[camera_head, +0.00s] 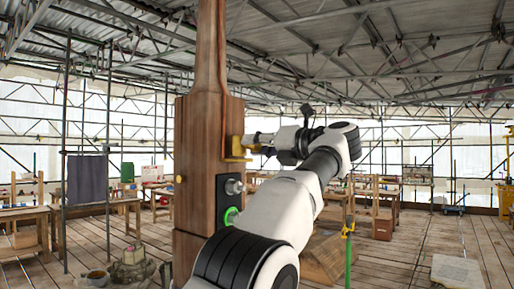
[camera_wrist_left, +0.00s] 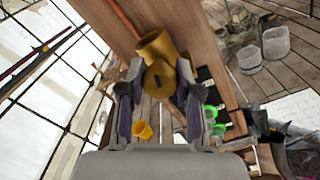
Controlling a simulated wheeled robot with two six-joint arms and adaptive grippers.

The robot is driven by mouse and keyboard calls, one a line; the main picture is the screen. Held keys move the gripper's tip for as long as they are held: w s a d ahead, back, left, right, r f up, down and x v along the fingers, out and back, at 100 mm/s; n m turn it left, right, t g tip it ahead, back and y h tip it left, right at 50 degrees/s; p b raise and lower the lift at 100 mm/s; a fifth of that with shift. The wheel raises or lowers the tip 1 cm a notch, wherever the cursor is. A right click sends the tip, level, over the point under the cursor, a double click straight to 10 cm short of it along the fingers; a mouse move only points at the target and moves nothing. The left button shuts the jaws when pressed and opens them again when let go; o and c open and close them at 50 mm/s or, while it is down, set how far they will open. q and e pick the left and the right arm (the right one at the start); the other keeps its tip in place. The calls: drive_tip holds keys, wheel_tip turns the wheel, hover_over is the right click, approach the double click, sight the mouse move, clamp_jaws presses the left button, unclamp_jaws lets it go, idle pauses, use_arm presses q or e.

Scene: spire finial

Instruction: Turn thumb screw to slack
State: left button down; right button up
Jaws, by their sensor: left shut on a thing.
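A tall wooden spire post (camera_head: 205,130) stands upright in the middle of the head view. A brass thumb screw (camera_wrist_left: 160,78) sits at the post's face in the wrist view, with a brass collar (camera_wrist_left: 155,45) just beyond it. In the head view, brass fitting (camera_head: 236,148) shows on the post's right side. My left gripper (camera_head: 256,141) reaches it from the right. In the wrist view, the fingers of my left gripper (camera_wrist_left: 160,84) are on both sides of the thumb screw, shut on it. My right gripper is not in view.
Below the brass fitting, the post carries a dark plate with a grey knob (camera_head: 234,187) and a green ring (camera_head: 230,215). Workbenches (camera_head: 24,214) stand behind on the plank floor. Grey buckets (camera_wrist_left: 276,43) stand at upper right in the wrist view.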

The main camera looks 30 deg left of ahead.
use_arm(q)
drive_tip(key=shift+r+n, duration=0.15)
drive_tip(key=shift+n, duration=1.75)
drive_tip(key=c, duration=0.8)
unclamp_jaws()
drive_tip(key=shift+a, duration=0.15)
